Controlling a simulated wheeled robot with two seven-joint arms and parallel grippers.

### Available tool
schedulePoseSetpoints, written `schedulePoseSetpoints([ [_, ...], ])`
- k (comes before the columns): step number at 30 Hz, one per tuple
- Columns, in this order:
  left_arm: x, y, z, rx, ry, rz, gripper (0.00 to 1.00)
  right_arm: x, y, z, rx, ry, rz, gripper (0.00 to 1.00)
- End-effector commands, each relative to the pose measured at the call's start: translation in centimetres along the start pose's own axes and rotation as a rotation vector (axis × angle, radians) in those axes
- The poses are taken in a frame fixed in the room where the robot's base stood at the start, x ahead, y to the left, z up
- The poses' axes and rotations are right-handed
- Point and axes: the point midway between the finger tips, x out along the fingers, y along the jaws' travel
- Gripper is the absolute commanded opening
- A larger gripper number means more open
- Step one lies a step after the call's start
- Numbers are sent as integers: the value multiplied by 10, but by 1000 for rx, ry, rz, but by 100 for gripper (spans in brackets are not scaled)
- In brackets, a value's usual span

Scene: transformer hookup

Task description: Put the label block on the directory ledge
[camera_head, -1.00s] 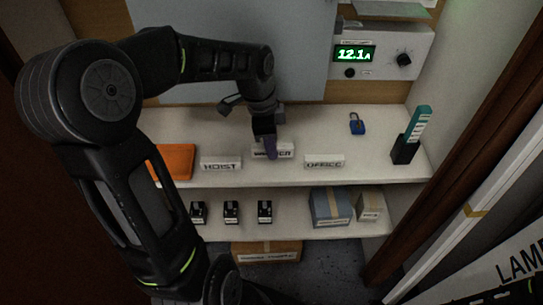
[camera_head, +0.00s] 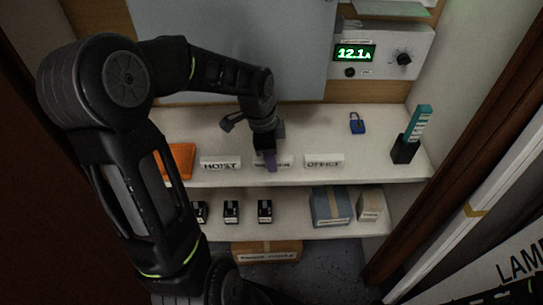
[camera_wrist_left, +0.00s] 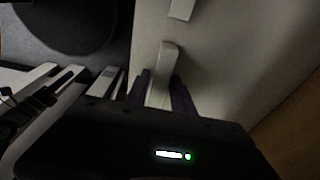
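Three white label blocks are along the front of the upper shelf: HOIST (camera_head: 220,163) at left, OFFICE (camera_head: 324,161) at right, and a middle label block (camera_head: 287,161) whose lettering is mostly covered by my gripper. My left gripper (camera_head: 271,163) is at the middle block. In the left wrist view the left gripper's fingers (camera_wrist_left: 162,90) lie on both sides of this pale block (camera_wrist_left: 167,58), and it appears held. I cannot tell whether it touches the shelf. I cannot surely identify the directory ledge. My right gripper is not in view.
The upper shelf (camera_head: 375,165) also bears an orange tray (camera_head: 181,160), a blue padlock (camera_head: 357,124) and a teal strip in a black holder (camera_head: 405,148). The lower shelf bears black devices and boxes (camera_head: 330,207). A meter panel (camera_head: 420,48) is behind; a wall closes the right.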

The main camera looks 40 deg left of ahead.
Motion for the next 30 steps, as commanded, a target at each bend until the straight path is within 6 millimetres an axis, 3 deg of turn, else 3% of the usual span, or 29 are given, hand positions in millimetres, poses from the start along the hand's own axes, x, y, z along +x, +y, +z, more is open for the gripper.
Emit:
schedulePoseSetpoints([
  [4, 0, 0, 0, 0, 0, 0, 41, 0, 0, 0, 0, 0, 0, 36],
  [14, 1, 0, 0, -1, 0, -1, 41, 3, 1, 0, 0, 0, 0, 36],
  [30, -75, 0, 0, 0, 0, -2, 41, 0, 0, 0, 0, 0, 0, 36],
])
